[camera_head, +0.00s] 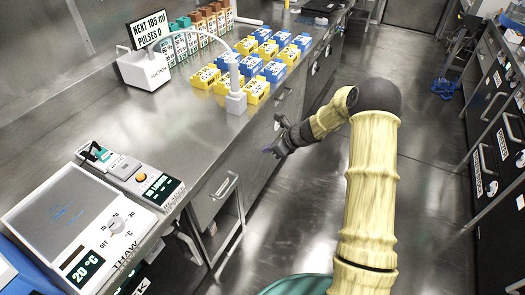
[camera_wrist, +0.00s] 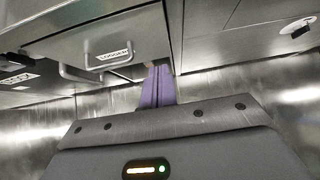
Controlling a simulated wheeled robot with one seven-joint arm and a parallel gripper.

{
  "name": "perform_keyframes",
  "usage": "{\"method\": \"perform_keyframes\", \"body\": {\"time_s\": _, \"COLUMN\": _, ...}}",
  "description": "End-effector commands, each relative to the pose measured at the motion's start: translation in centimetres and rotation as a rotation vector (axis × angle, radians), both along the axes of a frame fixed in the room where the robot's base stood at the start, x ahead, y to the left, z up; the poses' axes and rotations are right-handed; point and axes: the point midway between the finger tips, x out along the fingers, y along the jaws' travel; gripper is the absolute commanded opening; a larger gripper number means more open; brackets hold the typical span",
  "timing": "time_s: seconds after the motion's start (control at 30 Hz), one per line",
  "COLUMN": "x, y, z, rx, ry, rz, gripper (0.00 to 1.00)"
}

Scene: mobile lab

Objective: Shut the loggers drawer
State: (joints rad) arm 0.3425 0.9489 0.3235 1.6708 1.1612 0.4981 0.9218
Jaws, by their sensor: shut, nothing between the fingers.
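The loggers drawer (camera_wrist: 145,28) shows in the wrist view at the upper left, with a "LOGGERS" label and a bar handle (camera_wrist: 92,76). Its front seems to stand out from the panel to its right; how far is unclear. My gripper (camera_wrist: 160,72) has purple fingers, shut and empty, by the drawer's lower right corner and to the right of the handle. I cannot tell whether they touch the drawer. In the head view my gripper (camera_head: 268,151) is beside the bench front, below the top. The loggers label is not readable there.
Another bench-front handle (camera_head: 224,187) is nearer.

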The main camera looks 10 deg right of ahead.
Motion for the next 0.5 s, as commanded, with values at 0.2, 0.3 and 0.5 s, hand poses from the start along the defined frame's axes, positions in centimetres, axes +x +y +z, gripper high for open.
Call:
{"method": "perform_keyframes", "body": {"time_s": 0.2, "x": -0.1, "y": -0.1, "z": 0.0, "rx": 0.001, "ry": 0.001, "rz": 0.0, "gripper": 0.0}}
{"method": "perform_keyframes", "body": {"time_s": 0.3, "x": -0.1, "y": 0.0, "z": 0.1, "rx": -0.001, "ry": 0.0, "rz": 0.002, "gripper": 0.0}}
{"method": "perform_keyframes", "body": {"time_s": 0.5, "x": -2.0, "y": 0.4, "z": 1.3, "rx": -0.094, "ry": -0.043, "rz": 0.119, "gripper": 0.0}}
